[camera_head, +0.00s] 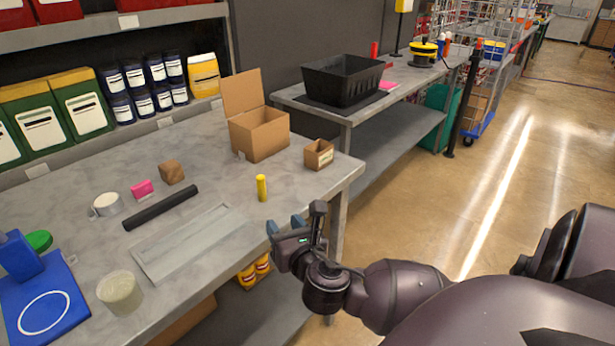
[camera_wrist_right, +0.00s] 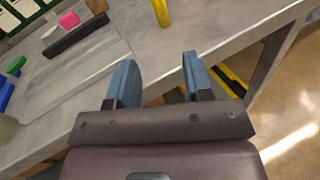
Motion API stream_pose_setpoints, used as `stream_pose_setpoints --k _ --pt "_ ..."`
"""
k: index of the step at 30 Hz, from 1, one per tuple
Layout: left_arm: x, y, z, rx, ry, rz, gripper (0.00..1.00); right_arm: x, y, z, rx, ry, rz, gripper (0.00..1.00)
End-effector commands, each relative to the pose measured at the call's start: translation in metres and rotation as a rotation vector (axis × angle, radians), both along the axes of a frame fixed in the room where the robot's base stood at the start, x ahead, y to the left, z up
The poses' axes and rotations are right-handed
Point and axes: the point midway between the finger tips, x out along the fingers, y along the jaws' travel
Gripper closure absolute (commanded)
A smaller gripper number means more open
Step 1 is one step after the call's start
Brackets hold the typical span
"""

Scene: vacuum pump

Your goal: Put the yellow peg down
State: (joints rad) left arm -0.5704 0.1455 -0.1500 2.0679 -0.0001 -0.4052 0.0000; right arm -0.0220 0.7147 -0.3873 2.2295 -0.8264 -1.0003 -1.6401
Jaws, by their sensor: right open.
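The yellow peg (camera_head: 262,188) stands upright on the grey table near its front edge, right of the clear flat tray. Its lower part also shows at the top of the right wrist view (camera_wrist_right: 161,12). My right gripper (camera_head: 284,226) is at the table's front edge, a little in front of the peg and apart from it. In the right wrist view its two blue fingers (camera_wrist_right: 158,78) are spread with nothing between them. My left gripper is not in view.
A clear flat tray (camera_head: 190,243), a black bar (camera_head: 161,207), a pink block (camera_head: 142,188) and a wooden block (camera_head: 171,172) lie left of the peg. An open cardboard box (camera_head: 259,134) and a small box (camera_head: 318,154) stand behind it. The table around the peg is clear.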

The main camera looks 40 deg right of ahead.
Motion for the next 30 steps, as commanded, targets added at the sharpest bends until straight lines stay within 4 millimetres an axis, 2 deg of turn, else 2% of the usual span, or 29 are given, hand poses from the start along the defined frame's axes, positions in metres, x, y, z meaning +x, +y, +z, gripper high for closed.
stream_pose_setpoints --k 1,8,15,21,24,27,30 --pt "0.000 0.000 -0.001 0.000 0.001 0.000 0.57 -0.006 0.002 -0.016 0.101 0.020 -0.003 0.54" --pt "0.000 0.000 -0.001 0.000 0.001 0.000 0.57 -0.042 0.016 -0.091 0.770 0.083 -0.080 0.54" --pt "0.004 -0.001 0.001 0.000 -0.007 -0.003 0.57 -0.097 0.036 -0.160 1.576 0.056 -0.335 0.54" --pt "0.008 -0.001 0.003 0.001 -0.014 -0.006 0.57 -0.144 0.049 -0.196 2.197 -0.091 -0.632 0.54" --pt "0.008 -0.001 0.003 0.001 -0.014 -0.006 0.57 -0.161 0.052 -0.207 2.418 -0.183 -0.756 0.54" --pt "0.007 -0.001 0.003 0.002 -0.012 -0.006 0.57 -0.172 0.053 -0.212 2.560 -0.259 -0.840 0.54" --pt "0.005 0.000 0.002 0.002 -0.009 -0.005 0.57 -0.177 0.054 -0.215 2.631 -0.299 -0.881 0.54"
